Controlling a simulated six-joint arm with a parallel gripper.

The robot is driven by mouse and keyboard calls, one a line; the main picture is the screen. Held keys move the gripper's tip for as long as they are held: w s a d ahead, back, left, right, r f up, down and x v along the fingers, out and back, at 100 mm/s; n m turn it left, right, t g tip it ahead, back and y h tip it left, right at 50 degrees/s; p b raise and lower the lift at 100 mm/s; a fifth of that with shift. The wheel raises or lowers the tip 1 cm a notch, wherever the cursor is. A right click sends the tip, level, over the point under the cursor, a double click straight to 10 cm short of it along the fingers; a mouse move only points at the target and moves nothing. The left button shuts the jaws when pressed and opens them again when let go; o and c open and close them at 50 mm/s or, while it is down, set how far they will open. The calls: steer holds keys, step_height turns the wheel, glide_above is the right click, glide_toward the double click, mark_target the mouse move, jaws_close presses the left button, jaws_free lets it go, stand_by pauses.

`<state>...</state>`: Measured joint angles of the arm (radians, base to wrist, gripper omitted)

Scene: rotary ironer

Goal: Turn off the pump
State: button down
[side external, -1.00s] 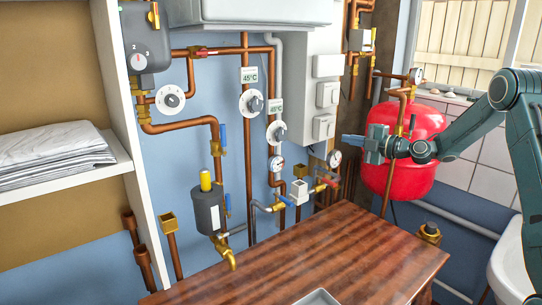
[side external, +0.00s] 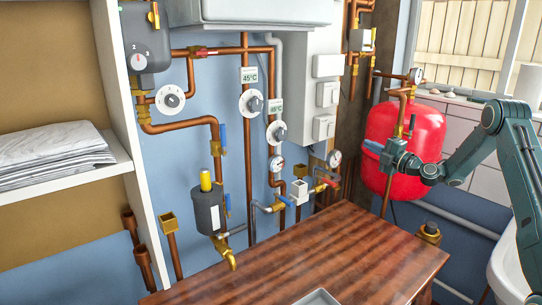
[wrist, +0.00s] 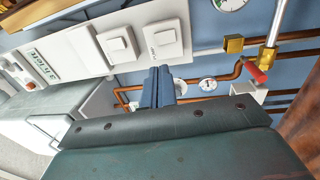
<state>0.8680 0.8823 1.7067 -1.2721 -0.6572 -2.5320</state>
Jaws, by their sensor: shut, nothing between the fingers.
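The grey pump-like unit (side external: 146,40) with a dial marked 2 and 3 is at the upper left of the side view, on the copper pipes. White wall switches, upper (side external: 327,66), middle (side external: 327,94) and lower (side external: 324,127), sit on a pale panel. Two switches, left (wrist: 118,43) and right (wrist: 163,37), show in the wrist view; their small labels are too blurred to read surely. My gripper (side external: 371,147) is shut and empty, in front of the red tank and right of the switches, apart from them. Its blue fingers (wrist: 158,86) point towards the switch panel in the wrist view.
A red tank (side external: 408,125) stands behind my gripper. A wooden counter (side external: 300,255) lies below. Copper pipes, gauges and a red-handled valve (wrist: 257,73) are near the panel. Folded cloth (side external: 50,150) lies on the left shelf.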

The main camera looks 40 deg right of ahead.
mark_target(332, 126)
steer(key=shift+w, duration=0.1)
steer(key=w, duration=0.4)
steer(key=w+r, duration=0.1)
steer(key=w, duration=0.7)
steer(key=shift+w+r, duration=0.25)
steer(key=shift+w, duration=0.15)
steer(key=shift+w+r, duration=0.1)
steer(key=shift+w, duration=0.35)
steer(key=shift+w+r, duration=0.1)
steer(key=shift+w, duration=0.1)
steer(key=s+r, duration=0.1)
steer(key=s, duration=1.3)
steer(key=shift+r, duration=0.35)
stand_by(0.3)
